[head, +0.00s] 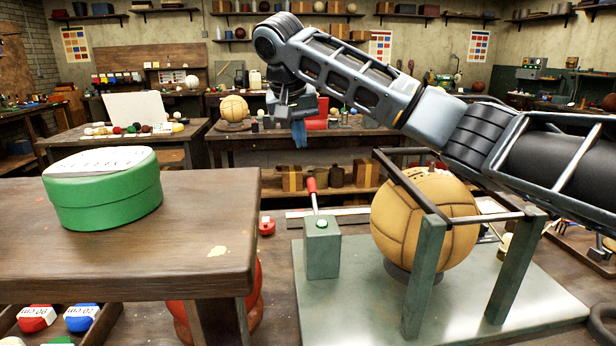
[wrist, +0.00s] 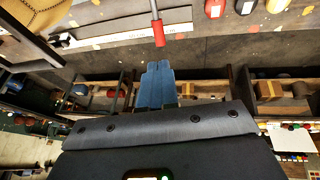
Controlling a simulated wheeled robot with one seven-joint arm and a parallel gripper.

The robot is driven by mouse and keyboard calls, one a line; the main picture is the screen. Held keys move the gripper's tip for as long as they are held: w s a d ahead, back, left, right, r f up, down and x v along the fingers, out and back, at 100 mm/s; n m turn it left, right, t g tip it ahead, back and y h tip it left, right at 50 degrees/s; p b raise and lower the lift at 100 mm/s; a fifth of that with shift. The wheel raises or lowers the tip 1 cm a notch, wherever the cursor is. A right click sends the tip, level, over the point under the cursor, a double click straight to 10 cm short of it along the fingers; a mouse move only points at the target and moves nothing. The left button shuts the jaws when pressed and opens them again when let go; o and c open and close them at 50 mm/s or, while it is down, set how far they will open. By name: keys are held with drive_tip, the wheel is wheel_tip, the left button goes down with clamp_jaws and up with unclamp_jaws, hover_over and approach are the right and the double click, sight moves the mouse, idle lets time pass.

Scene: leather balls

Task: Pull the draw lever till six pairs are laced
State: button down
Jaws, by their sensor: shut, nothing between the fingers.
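The draw lever is a thin metal rod with a red grip (head: 311,186), standing on a grey-green box (head: 323,252) with a green button on top. In the wrist view the red grip (wrist: 159,39) lies just beyond my fingertips, with a visible gap. My gripper (head: 299,142) is shut and empty, pointing down above and behind the lever; its blue fingers also show in the wrist view (wrist: 158,68). A tan panelled leather ball (head: 425,222) sits on a dark round base inside a green frame (head: 424,275). The laced pairs cannot be made out.
A wooden table (head: 215,205) with a green round box (head: 103,192) fills the left. The lever box and frame stand on a pale green plate (head: 360,322). My arm reaches across above the ball. A small red item (head: 267,226) lies left of the lever.

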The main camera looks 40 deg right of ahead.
sight(311, 185)
drive_tip(key=p+x, duration=0.1)
drive_tip(key=x, duration=1.2)
drive_tip(key=shift+p, duration=0.3)
